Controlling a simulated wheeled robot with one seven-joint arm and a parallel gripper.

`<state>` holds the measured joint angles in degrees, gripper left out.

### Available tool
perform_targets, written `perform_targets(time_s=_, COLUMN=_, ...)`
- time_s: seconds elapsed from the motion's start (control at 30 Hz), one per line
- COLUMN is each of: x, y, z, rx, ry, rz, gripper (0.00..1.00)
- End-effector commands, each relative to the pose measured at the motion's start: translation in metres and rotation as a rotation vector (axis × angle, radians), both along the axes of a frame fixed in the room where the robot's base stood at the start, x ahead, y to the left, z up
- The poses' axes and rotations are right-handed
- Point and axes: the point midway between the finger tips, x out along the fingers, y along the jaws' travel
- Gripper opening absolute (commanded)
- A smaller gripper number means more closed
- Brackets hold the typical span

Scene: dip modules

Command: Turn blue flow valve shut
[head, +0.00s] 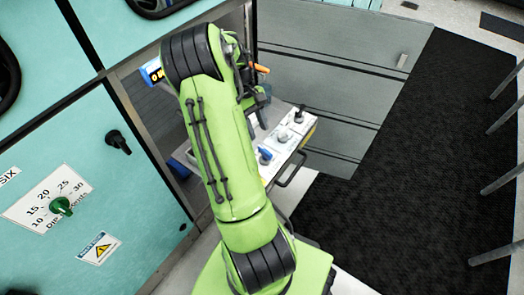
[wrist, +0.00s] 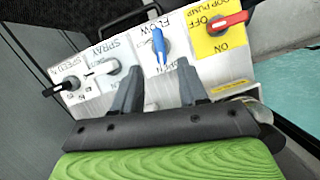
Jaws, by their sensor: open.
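The blue flow valve (wrist: 159,45) is a lever handle on a white plate marked FLOW, at the top middle of the wrist view. Its lever runs nearly up and down in that picture. It also shows in the head view as a small blue knob (head: 265,156) on the panel. My gripper (wrist: 159,68) is open and empty. Its two dark fingers point toward the valve, one to each side of the lever's line, with the lever just past the tips. In the head view my green arm hides part of the panel.
A red handle (wrist: 228,21) on a yellow plate stands right of the valve. A white handle (wrist: 102,68) and a black one (wrist: 62,89) stand to the left. The panel (head: 291,148) sits beside a grey cabinet (head: 340,60). A dark mat (head: 400,180) lies clear at right.

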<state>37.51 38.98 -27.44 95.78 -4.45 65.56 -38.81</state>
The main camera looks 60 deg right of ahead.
Motion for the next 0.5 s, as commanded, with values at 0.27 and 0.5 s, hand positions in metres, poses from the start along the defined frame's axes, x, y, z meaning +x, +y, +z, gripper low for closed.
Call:
perform_targets(time_s=0.27, x=-0.024, y=0.008, z=-0.062, rx=0.0, ry=0.001, rz=-0.002, gripper=0.43)
perform_targets(time_s=0.5, x=-0.029, y=0.01, z=-0.075, rx=-0.001, ry=-0.001, rz=-0.001, gripper=0.43)
